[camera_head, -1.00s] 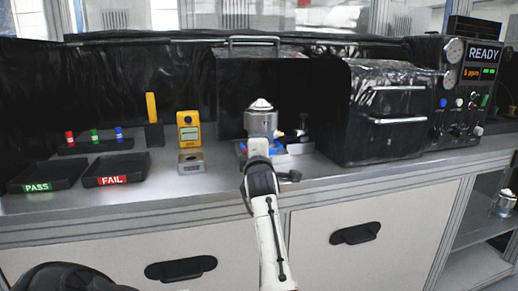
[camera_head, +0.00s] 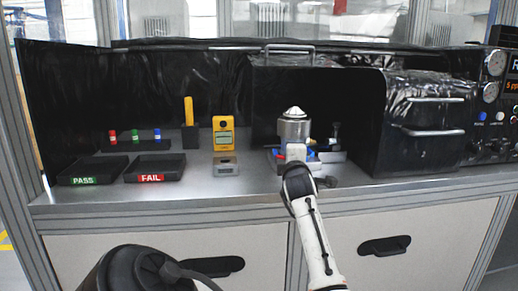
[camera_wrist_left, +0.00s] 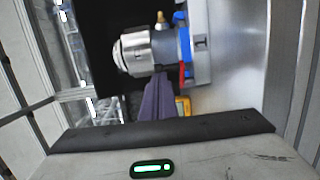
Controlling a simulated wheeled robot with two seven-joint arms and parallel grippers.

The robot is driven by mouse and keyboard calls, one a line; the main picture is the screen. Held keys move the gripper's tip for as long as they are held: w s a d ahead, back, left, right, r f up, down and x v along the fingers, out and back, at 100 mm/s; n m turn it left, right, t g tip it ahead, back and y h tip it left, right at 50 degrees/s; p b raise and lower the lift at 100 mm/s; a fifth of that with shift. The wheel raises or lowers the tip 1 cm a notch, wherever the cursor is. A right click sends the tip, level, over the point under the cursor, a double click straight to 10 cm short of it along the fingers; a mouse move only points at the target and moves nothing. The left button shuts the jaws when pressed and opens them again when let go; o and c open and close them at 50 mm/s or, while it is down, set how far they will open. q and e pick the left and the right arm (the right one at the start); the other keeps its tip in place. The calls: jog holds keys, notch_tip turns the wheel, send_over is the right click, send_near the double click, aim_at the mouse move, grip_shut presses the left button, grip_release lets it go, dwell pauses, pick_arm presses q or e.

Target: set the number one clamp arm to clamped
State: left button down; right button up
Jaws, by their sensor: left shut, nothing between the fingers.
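A small red part (camera_wrist_left: 182,75) and a brass-coloured fitting (camera_wrist_left: 160,18) show there too. I cannot tell which part is the number one clamp arm, or its position. My left gripper (camera_head: 295,152) is in front of the housing. Its dark fingers (camera_wrist_left: 160,82) are shut and empty, their tips close to the housing; contact is unclear. My right gripper is not in view.
A yellow gauge (camera_head: 223,135) stands left of the fixture. PASS (camera_head: 90,168) and FAIL (camera_head: 155,164) trays lie further left. A black-covered box (camera_head: 425,125) stands close to the right.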

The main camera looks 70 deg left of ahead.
pick_arm(q)
jog(key=shift+w+d+r+t, duration=0.2)
jog(key=shift+w+r+t, duration=0.1)
jog(key=shift+w+r, duration=0.65)
jog(key=shift+s+d+f, duration=0.25)
jog(key=shift+d+f, duration=0.2)
jog(key=shift+d, duration=0.15)
jog(key=shift+s+d+f, duration=0.2)
jog(key=shift+d+f, duration=0.25)
jog(key=shift+d, duration=0.15)
jog(key=s+d+b, duration=0.1)
jog(key=s+d, duration=0.2)
jog(key=shift+d+r, duration=0.1)
jog(key=shift+d, duration=0.15)
jog(key=shift+s+d, duration=0.35)
jog(key=shift+g, duration=0.4)
